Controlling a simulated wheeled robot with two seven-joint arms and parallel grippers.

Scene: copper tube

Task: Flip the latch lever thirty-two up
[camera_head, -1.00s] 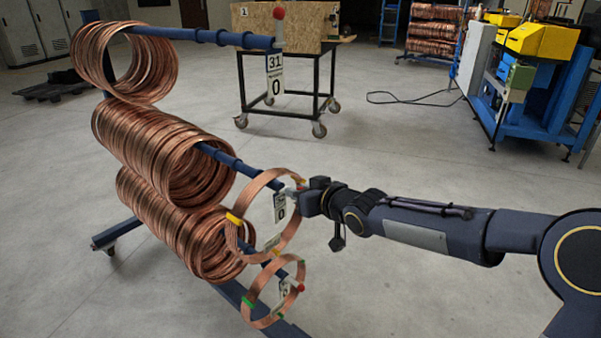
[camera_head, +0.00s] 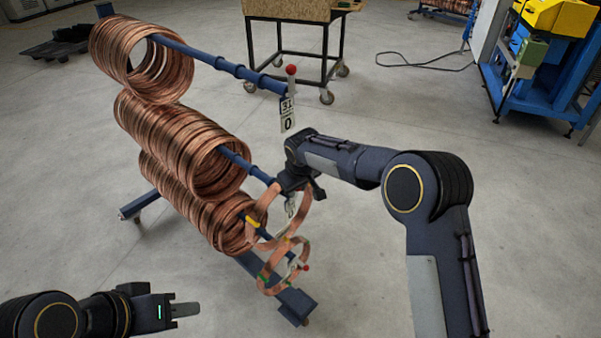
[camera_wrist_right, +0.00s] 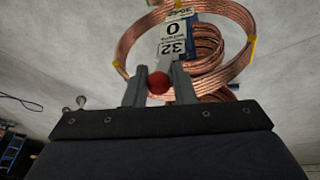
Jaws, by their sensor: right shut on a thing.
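The latch lever thirty-two, with its red ball (camera_wrist_right: 158,83), is between the fingers of my right gripper (camera_wrist_right: 158,86), which is shut on it. The label reading 32 (camera_wrist_right: 173,47) shows upside down beyond the ball in the right wrist view. In the head view my right gripper (camera_head: 290,186) is at the end of the middle blue bar (camera_head: 258,172) and hides the lever. A copper coil with yellow bands (camera_wrist_right: 126,45) hangs around that bar end. My left gripper (camera_head: 184,310) is low at the left, away from the rack; its finger gap is not clear.
Above, the bar marked 31 (camera_head: 287,104) has its red-ball lever (camera_head: 291,82) pointing up. Below, another red-ball lever (camera_head: 306,267) sits by a coil with green bands (camera_head: 270,283). Thick copper coils (camera_head: 170,120) fill the rack's left side.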

